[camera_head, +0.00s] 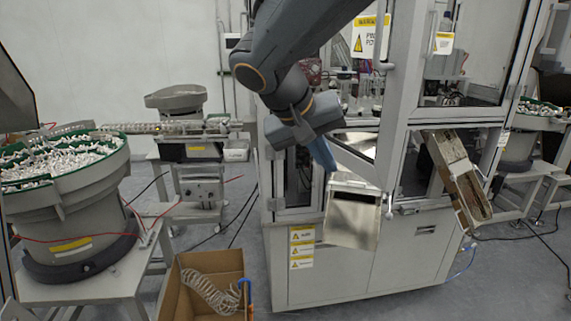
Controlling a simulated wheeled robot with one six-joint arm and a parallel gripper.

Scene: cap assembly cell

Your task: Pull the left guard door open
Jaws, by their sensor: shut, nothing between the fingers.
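The left guard door (354,157) is a grey-framed clear panel on the front of the machine. It stands partly open, its lower rail slanting out toward the camera and its right edge nearest. A yellow warning sign (371,37) and a small handle (386,66) are on it. My gripper (325,158) points down by the left end of the door's lower rail. Its fingers are shut and empty; whether they touch the door is unclear. My arm hides the door's upper left part.
The right guard door (460,55) looks closed. A metal chute (352,218) juts out below the left door, and another chute (456,182) slopes down at right. A parts bowl (68,205) stands left, a cardboard box (178,298) on the floor in front.

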